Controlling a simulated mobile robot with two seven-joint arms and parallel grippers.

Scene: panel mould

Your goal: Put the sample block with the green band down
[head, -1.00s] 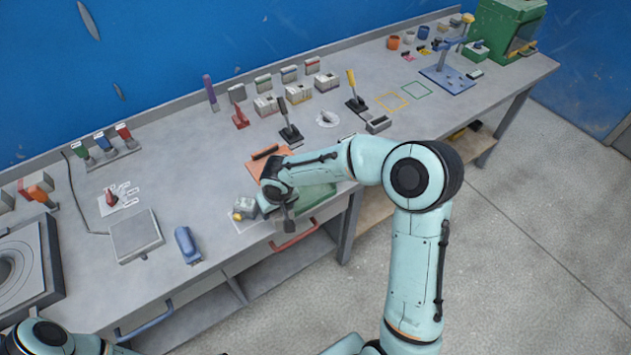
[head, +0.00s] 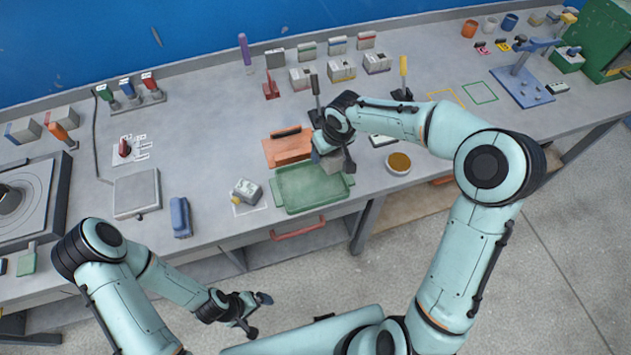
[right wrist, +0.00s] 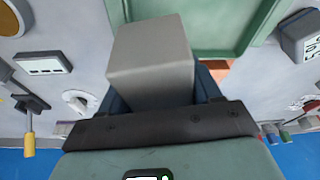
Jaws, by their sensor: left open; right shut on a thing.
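My right gripper (head: 338,152) is shut on a plain grey block (right wrist: 150,62), which fills the middle of the right wrist view. I see no green band on its visible faces. In the head view the held block (head: 333,164) is at the right end of a green tray (head: 290,205). I cannot tell whether it touches the tray. The tray's edge also shows behind the block in the right wrist view (right wrist: 232,25). My left gripper (head: 252,309) is open and empty, low in front of the bench.
Several banded blocks (head: 342,69) stand at the back.

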